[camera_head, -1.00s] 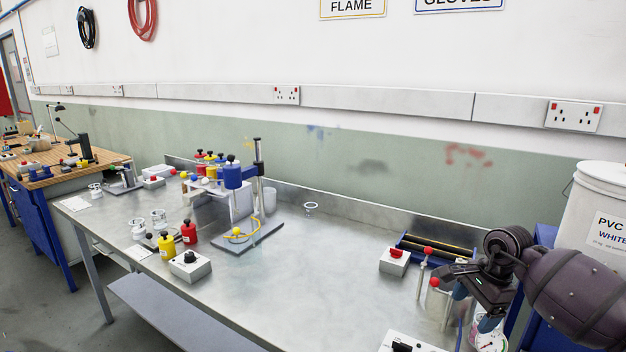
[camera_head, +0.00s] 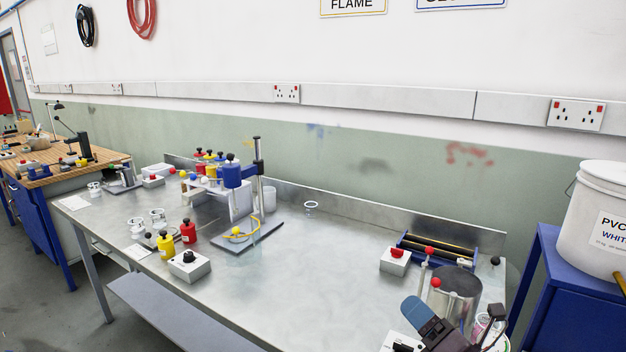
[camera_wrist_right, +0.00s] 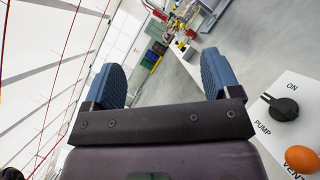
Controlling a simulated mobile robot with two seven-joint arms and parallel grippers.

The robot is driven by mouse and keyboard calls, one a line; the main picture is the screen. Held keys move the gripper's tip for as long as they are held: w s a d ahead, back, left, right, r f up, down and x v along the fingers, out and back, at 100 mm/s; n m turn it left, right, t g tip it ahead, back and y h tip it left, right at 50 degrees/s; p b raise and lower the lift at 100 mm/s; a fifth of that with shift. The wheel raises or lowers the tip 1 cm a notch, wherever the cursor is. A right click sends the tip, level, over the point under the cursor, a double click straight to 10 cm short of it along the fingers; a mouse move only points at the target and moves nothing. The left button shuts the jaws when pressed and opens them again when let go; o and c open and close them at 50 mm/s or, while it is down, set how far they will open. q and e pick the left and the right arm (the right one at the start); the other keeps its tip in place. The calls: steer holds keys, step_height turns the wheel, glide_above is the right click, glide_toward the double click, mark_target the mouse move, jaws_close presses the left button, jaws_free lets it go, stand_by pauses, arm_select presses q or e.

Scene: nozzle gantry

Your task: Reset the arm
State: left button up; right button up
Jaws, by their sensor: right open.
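My right gripper (camera_head: 455,325) is at the bottom right of the head view, low beside the front edge of the bench. In the right wrist view its two blue fingers (camera_wrist_right: 162,82) stand wide apart with nothing between them. A white control box marked PUMP, ON and VENT (camera_wrist_right: 290,115) is close to the right of the fingers in that view, with a black knob and an orange ball. My left gripper is not in view.
The metal bench (camera_head: 310,275) has clear room in its middle. A gantry stand (camera_head: 258,180) with coloured bottles is at left. A steel pot (camera_head: 455,290) and a white switch box (camera_head: 395,261) are at right, near a white bucket (camera_head: 605,220) on a blue stand.

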steer(key=s+d+f+m+g+h, duration=0.1)
steer(key=s+d+f+m+h, duration=0.5)
steer(key=m, duration=0.5)
steer(key=s+d+f+m+g+h, duration=0.25)
steer(key=d+m+h, duration=0.25)
steer(key=m+h, duration=0.55)
steer(key=s+a+f+m+g+y, duration=0.15)
steer(key=s+f+m+g, duration=0.3)
steer(key=s, duration=0.65)
steer(key=s+a+f+m+g+y, duration=0.1)
steer(key=s+f+m+g+y, duration=0.25)
steer(key=s+m+g, duration=0.45)
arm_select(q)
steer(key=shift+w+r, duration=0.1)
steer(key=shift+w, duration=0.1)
arm_select(e)
steer(key=w+f+n+t, duration=0.2)
steer(key=w+f+t, duration=0.3)
steer(key=f+t, duration=0.5)
steer(key=shift+d+f, duration=0.2)
steer(key=shift+f, duration=0.1)
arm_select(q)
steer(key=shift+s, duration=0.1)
arm_select(e)
steer(key=shift+w, duration=0.1)
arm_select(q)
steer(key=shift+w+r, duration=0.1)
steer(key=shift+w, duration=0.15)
arm_select(e)
steer(key=shift+c, duration=0.5)
